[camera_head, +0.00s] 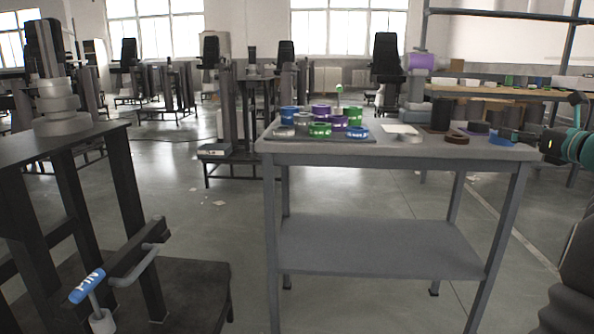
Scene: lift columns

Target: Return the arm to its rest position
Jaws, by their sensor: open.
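Part of my arm shows at the right edge, with a dark, teal-banded joint (572,146) and a black ribbed section below it (572,285). The joint is beside the right end of a grey table (400,152). I cannot make out my gripper or its fingers. Nothing shows whether anything is held.
The table bears several blue, green and purple rings (320,129), dark round parts (456,139) and a blue ring (501,139). A dark workstation (70,150) with a blue-handled crank (87,286) stands at left. Open floor (215,230) lies between them.

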